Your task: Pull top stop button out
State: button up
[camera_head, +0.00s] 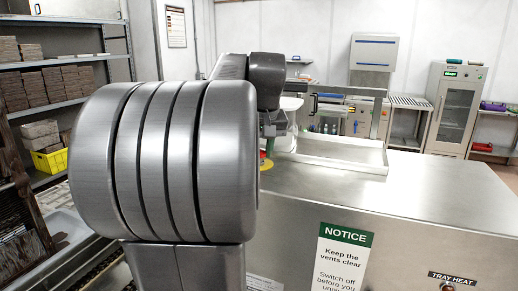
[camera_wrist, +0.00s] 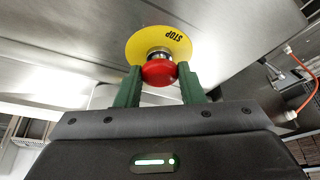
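The red stop button (camera_wrist: 159,72) sits on a metal collar in front of a round yellow plate (camera_wrist: 148,44) marked STOP, on a steel surface. My gripper (camera_wrist: 160,80) has two green fingers, one on each side of the red button head. The button fills nearly all the space between them. I cannot tell whether the fingers press on it or leave a thin gap. In the head view, my arm hides most of this spot; a bit of the yellow plate (camera_head: 266,165) and a green finger (camera_head: 270,147) show at the cabinet's far left edge.
The steel cabinet (camera_head: 420,200) with a NOTICE label (camera_head: 343,255) fills the right front. A shallow steel tray (camera_head: 340,152) lies on its top. Shelves with stacked brown blocks (camera_head: 45,85) stand at left. An orange cable (camera_wrist: 302,62) hangs at right.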

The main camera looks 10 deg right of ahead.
jog(key=o, duration=0.4)
jog(key=shift+r, duration=0.25)
jog(key=shift+o, duration=0.2)
jog(key=v, duration=1.3)
jog(key=shift+s+r, duration=0.25)
jog(key=shift+r, duration=0.05)
jog(key=shift+f, duration=0.1)
jog(key=x, duration=1.3)
jog(key=shift+w+f, duration=0.25)
jog(key=shift+f, duration=0.1)
jog(key=shift+f+b, duration=0.45)
jog(key=shift+b, duration=0.25)
jog(key=shift+r, duration=0.15)
